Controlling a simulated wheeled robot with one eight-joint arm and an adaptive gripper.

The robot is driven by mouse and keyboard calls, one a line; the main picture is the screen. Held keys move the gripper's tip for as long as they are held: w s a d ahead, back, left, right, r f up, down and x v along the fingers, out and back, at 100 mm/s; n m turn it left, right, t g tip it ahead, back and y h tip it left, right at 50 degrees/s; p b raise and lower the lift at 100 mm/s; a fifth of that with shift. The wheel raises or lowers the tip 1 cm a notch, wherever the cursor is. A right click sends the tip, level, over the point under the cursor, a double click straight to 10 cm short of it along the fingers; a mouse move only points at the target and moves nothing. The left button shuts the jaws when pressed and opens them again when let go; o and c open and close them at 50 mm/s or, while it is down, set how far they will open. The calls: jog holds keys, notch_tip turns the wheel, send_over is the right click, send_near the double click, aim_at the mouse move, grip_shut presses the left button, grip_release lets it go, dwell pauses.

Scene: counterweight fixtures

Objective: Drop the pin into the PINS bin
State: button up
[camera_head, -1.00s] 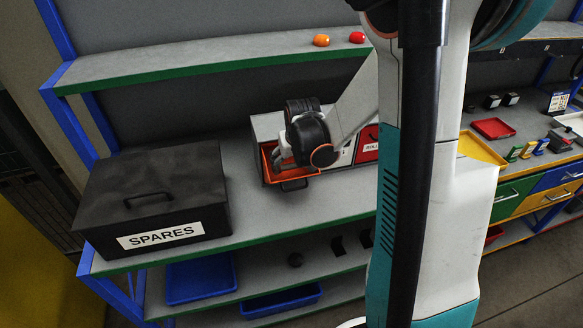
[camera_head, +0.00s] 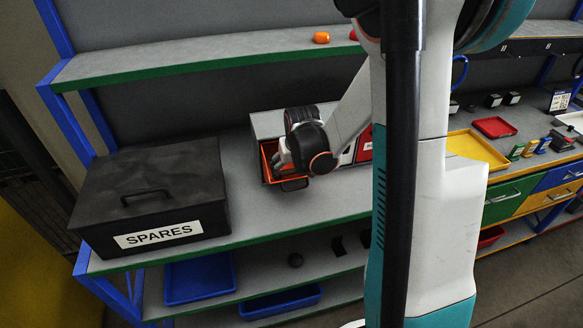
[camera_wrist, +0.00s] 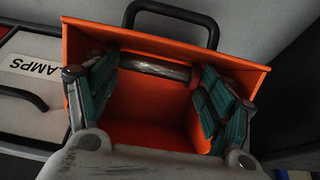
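My gripper (camera_head: 285,165) reaches into an open orange drawer (camera_head: 265,162) on the middle shelf. The wrist view shows my gripper (camera_wrist: 160,105) with its green-padded fingers spread apart inside the orange drawer (camera_wrist: 165,42). A metallic cylinder (camera_wrist: 158,69), which looks like the pin, lies crosswise near the drawer's handle end. Its left end is close to the left finger; I cannot tell whether they touch. The space between the fingers is otherwise empty. In the head view, my gripper and arm hide the drawer's contents. No PINS label is readable.
A black lidded SPARES box (camera_head: 150,195) stands left of the drawer. A neighbouring drawer labelled "...AMPS" (camera_wrist: 38,70) shows in the wrist view. An orange object (camera_head: 321,37) sits on the upper shelf. Blue trays (camera_head: 200,280) are below. A yellow tray (camera_head: 478,147) is at right.

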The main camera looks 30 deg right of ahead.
dwell(0.4)
jog(key=shift+r+p, duration=0.6)
jog(key=shift+p, duration=0.05)
jog(key=p+v, duration=0.2)
jog(key=v, duration=1)
